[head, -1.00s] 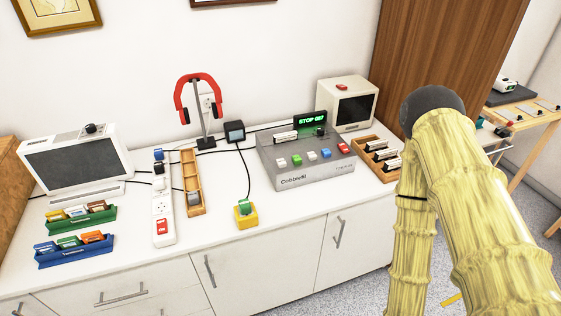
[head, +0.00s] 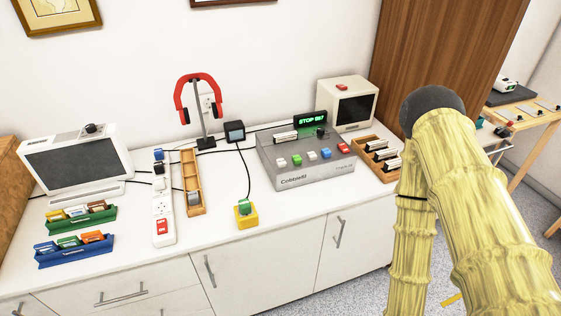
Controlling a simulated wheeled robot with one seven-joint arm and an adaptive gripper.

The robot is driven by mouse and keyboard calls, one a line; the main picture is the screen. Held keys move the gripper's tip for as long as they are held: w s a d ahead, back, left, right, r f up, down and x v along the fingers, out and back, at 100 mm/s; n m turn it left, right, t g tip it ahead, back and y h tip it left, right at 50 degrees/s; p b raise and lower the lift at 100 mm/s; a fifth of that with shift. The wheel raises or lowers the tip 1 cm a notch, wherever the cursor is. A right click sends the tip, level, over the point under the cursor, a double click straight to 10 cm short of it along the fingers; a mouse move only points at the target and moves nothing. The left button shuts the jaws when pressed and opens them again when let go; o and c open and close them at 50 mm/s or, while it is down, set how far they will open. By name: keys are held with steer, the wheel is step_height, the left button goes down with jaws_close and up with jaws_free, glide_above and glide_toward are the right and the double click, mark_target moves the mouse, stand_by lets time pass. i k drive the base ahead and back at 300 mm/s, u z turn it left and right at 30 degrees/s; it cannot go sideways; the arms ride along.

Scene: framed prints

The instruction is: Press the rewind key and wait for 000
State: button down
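A grey tape machine (head: 305,171) stands on the right part of the white counter. Its front row holds several coloured keys: a white key (head: 281,162), a green key (head: 296,160), another white key (head: 312,155), a blue key (head: 326,154) and a red key (head: 343,148). I cannot read which one is rewind. A green lit display (head: 311,119) on its back edge reads STOP and a number that looks like 017. My arm, yellow and bamboo-like, rises at the right, apart from the machine. My gripper does not show.
A cream monitor (head: 355,112) stands behind the machine, with a wooden cassette rack (head: 375,158) to the right. A yellow box with a green button (head: 246,215) sits at the counter's front.

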mark_target(282, 162)
steer(key=k, duration=0.5)
steer(key=u, duration=1.7)
steer(key=i, duration=1)
steer(key=z, duration=2.05)
steer(key=i, duration=0.5)
steer(key=z, duration=0.05)
